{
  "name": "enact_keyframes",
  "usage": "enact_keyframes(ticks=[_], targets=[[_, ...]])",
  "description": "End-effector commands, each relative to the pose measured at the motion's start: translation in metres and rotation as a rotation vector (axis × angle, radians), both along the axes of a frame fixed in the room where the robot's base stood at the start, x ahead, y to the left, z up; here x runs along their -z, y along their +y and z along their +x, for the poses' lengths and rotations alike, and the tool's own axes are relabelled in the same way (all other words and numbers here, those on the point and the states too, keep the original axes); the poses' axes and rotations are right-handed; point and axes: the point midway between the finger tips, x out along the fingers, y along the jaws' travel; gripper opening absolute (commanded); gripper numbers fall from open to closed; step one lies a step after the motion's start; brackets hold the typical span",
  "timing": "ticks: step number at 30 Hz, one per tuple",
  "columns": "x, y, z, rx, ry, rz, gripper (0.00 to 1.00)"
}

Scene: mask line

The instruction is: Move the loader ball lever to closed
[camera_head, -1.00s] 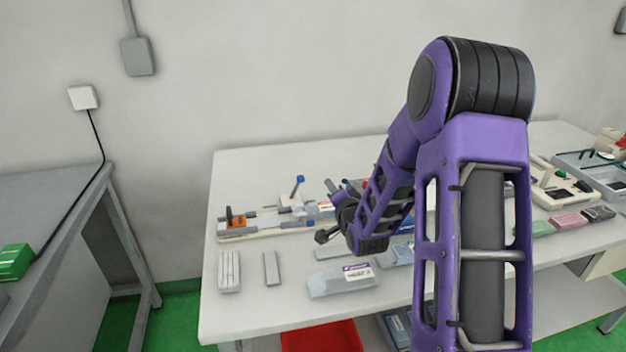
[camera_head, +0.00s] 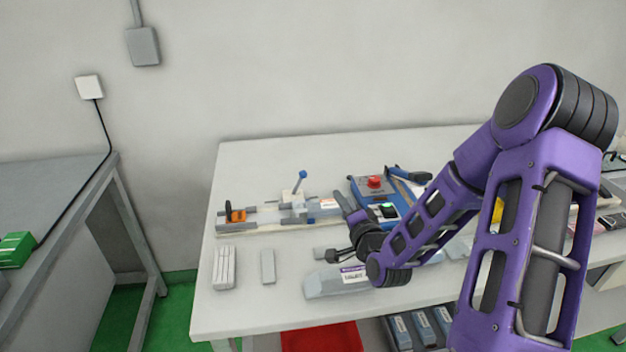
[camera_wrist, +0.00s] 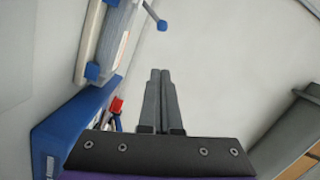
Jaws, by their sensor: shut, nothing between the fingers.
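The loader (camera_head: 285,210) is a long, low fixture at the back left of the table. Its ball lever (camera_head: 302,175) has a blue ball on a thin rod that stands up from the loader, leaning slightly right. The ball lever also shows at the top of the wrist view (camera_wrist: 162,25). My gripper (camera_head: 343,203) is to the right of the lever and nearer to me, apart from it. In the wrist view its two grey fingers (camera_wrist: 160,75) lie together with nothing between them, and the blue ball is beyond their tips.
Grey blocks (camera_head: 225,268) and a labelled grey case (camera_head: 325,284) lie along the front. A red bin (camera_head: 325,338) is below. Clear table lies behind the loader.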

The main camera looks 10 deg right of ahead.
Motion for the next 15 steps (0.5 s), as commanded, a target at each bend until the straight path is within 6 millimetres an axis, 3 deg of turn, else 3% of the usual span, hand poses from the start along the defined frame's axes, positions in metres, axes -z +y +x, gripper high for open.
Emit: enact_keyframes(ticks=[5, 15], targets=[[0.001, 0.004, 0.022, -0.003, -0.001, 0.000, 0.00], [0.005, 0.015, 0.093, -0.002, -0.001, 0.001, 0.00]])
